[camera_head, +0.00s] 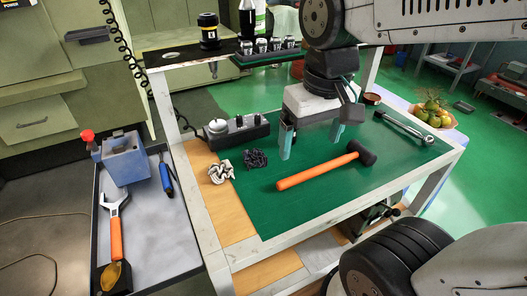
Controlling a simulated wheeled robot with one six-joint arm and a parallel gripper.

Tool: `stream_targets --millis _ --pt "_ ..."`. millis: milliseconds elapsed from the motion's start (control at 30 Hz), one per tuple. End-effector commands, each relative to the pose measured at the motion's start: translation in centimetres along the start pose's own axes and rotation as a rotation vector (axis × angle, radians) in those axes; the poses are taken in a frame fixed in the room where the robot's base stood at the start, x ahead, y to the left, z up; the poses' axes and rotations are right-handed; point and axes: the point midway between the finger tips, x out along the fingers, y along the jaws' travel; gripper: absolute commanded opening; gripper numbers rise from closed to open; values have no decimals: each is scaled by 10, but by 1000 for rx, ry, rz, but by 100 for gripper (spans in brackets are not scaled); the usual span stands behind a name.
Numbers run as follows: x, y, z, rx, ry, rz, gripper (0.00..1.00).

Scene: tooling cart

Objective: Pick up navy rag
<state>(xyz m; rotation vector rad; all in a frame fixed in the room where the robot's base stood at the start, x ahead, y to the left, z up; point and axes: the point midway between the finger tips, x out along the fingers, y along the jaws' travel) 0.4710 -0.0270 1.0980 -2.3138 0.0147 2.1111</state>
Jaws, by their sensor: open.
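The navy rag (255,159) is a small dark crumpled bundle. It lies on the green mat (370,190) of the cart top, near the mat's left edge. My gripper (311,142) is above the mat, to the right of the rag in the picture. Its two fingers point down and are spread apart, with nothing between them. The rag is outside the fingers and fully in view. I cannot tell the exact height of the fingertips above the mat.
An orange-handled mallet (316,171) lies in front of my gripper. A ratchet (405,127) lies at the right.

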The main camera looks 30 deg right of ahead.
Motion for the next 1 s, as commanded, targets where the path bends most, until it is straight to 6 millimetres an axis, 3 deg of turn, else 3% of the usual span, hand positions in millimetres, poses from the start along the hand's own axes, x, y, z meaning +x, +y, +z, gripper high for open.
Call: stream_targets --millis 100,300,500,667,1000 --pt "17 -4 -48 18 -33 0 88" --pt "62 -13 -122 49 -68 1 88" --pt "104 -22 -168 67 -87 3 88" --pt "122 -25 -182 73 -92 4 88" --pt "159 -27 -181 73 -94 4 88"
